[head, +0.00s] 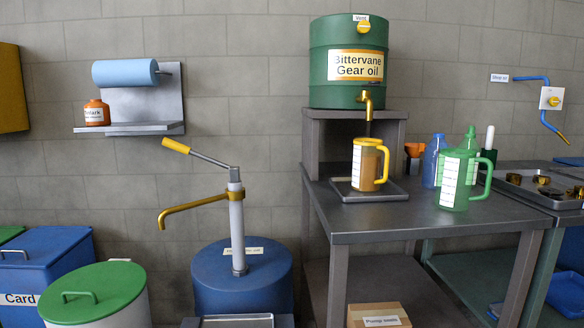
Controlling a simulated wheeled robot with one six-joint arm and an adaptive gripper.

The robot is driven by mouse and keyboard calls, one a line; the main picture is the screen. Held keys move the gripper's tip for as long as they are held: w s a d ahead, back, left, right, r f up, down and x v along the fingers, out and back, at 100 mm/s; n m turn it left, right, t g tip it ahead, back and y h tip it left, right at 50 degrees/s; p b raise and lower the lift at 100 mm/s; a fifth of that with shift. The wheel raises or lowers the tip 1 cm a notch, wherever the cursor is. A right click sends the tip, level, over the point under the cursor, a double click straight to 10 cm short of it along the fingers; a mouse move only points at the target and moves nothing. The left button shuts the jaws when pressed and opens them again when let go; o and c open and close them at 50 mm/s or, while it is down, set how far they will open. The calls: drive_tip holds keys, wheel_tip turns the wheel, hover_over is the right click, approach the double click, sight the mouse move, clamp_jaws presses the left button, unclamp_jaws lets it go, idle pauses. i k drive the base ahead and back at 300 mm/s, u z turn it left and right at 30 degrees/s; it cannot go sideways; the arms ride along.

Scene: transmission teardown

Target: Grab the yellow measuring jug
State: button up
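The yellow measuring jug (367,168) stands upright on a shallow grey drip tray (343,190) on the dark table. It has a yellow rim and handle, a white scale label and brownish contents. Its handle points right. The brass tap (366,100) of the green gear oil drum (322,78) is above it, with a dark line between the tap and the jug that may be oil. A green measuring jug (461,180) stands apart to its right, near the table's front edge. My gripper is not in view.
A blue bottle (433,160), a green bottle and an orange funnel (414,150) stand behind the green jug. A blue drum with a hand pump (237,225) stands on the left. The tabletop (385,218) before the tray is clear.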

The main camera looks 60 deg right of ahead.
sight(367, 151)
drive_tip(key=u, duration=0.5)
drive_tip(key=k, duration=1.2)
drive_tip(key=z, duration=0.65)
